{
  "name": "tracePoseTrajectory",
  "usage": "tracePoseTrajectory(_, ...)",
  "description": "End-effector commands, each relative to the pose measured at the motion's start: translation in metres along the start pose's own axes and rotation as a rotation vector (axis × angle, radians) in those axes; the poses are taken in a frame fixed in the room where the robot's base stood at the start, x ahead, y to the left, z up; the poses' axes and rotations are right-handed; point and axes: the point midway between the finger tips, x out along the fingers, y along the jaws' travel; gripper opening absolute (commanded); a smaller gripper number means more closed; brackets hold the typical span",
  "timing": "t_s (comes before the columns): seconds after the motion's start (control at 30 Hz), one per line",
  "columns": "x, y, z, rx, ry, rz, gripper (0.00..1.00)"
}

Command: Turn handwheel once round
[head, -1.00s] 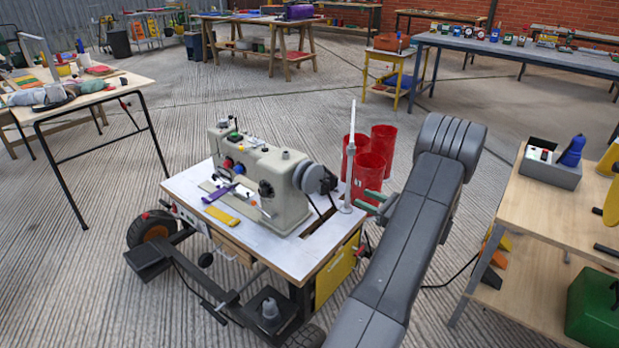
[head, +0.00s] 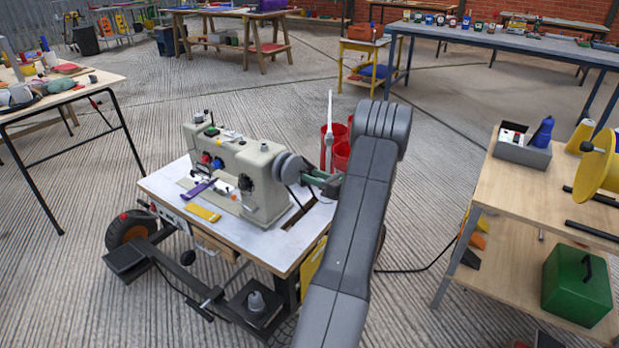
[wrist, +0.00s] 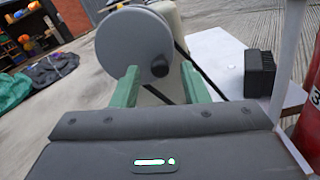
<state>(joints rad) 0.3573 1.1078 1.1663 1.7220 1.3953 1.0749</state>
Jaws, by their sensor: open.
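The handwheel (head: 291,169) is a grey disc on the right end of the cream sewing machine (head: 238,168). In the wrist view the handwheel (wrist: 139,47) faces me, with a dark round knob (wrist: 159,67) low on its right side. My gripper (wrist: 158,78) has two green fingers. They are spread apart, one at the disc's lower left edge and one right of the knob. Nothing is held between them; contact with the wheel cannot be told. In the head view my gripper (head: 314,179) is just right of the wheel, partly hidden by my arm.
The machine stands on a white-topped wheeled table (head: 165,183). A wooden shelf (head: 490,200) is at the right. Open floor lies behind the table.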

Motion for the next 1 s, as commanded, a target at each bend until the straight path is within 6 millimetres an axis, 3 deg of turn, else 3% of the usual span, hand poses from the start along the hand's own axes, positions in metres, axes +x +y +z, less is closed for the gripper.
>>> tracePoseTrajectory(0.2, 0.019, 0.0, 0.0, -0.001, 0.0, 0.0, 0.41)
tracePoseTrajectory(0.5, 0.021, 0.0, 0.0, -0.001, 0.0, -0.001, 0.41)
tracePoseTrajectory(0.73, 0.021, 0.0, 0.0, -0.001, 0.0, -0.001, 0.0)
tracePoseTrajectory(1.0, 0.021, 0.0, 0.0, -0.019, 0.0, -0.001, 0.0)
